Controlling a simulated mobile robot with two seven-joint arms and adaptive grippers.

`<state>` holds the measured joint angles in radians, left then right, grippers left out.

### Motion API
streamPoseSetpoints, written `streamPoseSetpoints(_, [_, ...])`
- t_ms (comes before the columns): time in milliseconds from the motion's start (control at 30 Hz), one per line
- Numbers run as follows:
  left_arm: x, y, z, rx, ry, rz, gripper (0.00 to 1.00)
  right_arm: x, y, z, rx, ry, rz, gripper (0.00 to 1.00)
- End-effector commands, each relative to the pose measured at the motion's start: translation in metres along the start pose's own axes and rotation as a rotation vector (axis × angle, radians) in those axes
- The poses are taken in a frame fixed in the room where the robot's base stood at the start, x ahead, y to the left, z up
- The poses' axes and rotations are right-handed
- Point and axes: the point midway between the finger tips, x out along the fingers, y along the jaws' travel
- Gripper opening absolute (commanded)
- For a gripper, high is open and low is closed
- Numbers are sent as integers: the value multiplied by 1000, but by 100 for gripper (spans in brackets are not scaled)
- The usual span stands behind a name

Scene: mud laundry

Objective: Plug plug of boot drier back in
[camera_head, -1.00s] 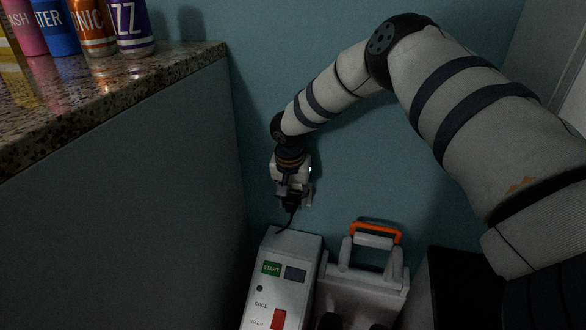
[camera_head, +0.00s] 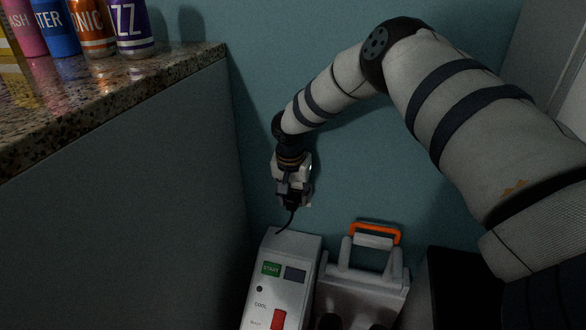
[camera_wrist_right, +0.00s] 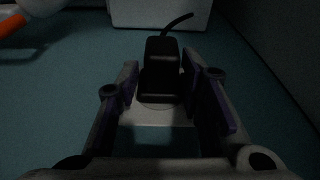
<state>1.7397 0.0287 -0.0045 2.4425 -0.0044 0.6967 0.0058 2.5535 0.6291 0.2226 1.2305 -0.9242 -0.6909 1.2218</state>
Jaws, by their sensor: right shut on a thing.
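My right gripper (camera_head: 293,199) is low in front of the teal wall, above the white machine. In the right wrist view the fingers (camera_wrist_right: 165,88) are shut on the sides of a black plug (camera_wrist_right: 162,66). A short black cable (camera_head: 287,222) curves down from the plug toward the machine's top. A pale plate (camera_wrist_right: 156,116) shows behind the plug, probably a wall socket; I cannot tell whether the plug's pins are in it. The white boot drier (camera_head: 270,295) has a green START button and a red switch. My left gripper is not in view.
A grey device with an orange handle (camera_head: 375,232) stands to the right of the drier. A speckled counter (camera_head: 110,95) with several cans stands at the left, its grey side panel (camera_head: 120,220) close to the drier. The teal wall (camera_head: 340,170) is bare around my right arm.

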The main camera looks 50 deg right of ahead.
Motion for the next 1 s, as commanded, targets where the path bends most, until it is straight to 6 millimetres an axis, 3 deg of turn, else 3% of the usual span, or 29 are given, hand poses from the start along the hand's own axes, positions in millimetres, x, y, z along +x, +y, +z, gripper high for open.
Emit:
streamPoseSetpoints(800, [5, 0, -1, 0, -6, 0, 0, 0, 2, -18, 0, 16, -6, 6])
streamPoseSetpoints(833, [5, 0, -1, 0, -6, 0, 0, 0, 2, -18, 0, 16, -6, 36])
streamPoseSetpoints(933, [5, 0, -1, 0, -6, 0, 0, 0, 2, -18, 0, 17, -7, 58])
streamPoseSetpoints(1000, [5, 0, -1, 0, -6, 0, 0, 0, 2, -18, 1, 17, -7, 58])
